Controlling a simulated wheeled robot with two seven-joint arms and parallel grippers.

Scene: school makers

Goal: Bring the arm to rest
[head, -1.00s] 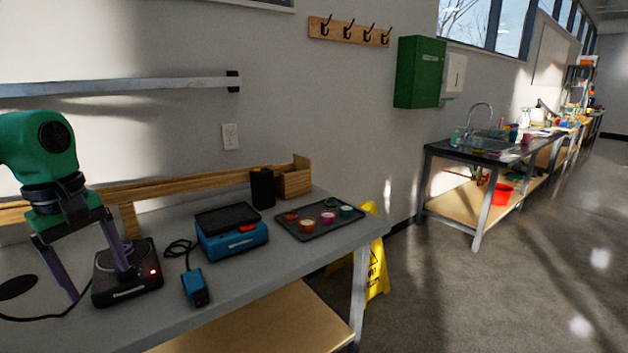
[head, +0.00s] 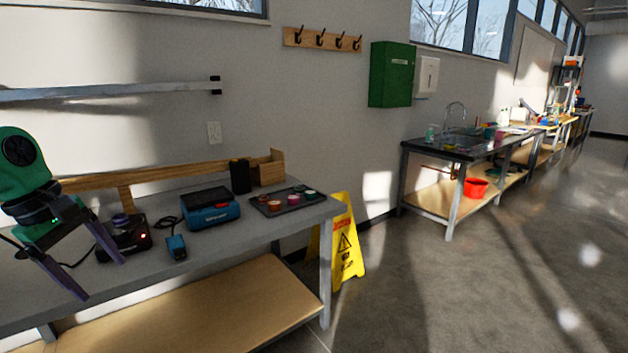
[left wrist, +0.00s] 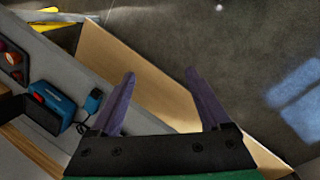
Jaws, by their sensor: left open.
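My left gripper (head: 104,277) is at the left of the head view, over the front edge of the grey workbench (head: 250,232). Its two purple fingers are spread apart with nothing between them. In the left wrist view the open fingers (left wrist: 163,100) point past the bench edge, with the wooden lower shelf (left wrist: 125,65) and the floor beyond. My right gripper is in neither view.
On the bench are a black box with a red light (head: 128,243), a small blue device (head: 176,247), a blue scale (head: 212,214) and a tray of small round items (head: 262,208). A yellow wet-floor sign (head: 344,245) stands past the bench's right end. Floor to the right is clear.

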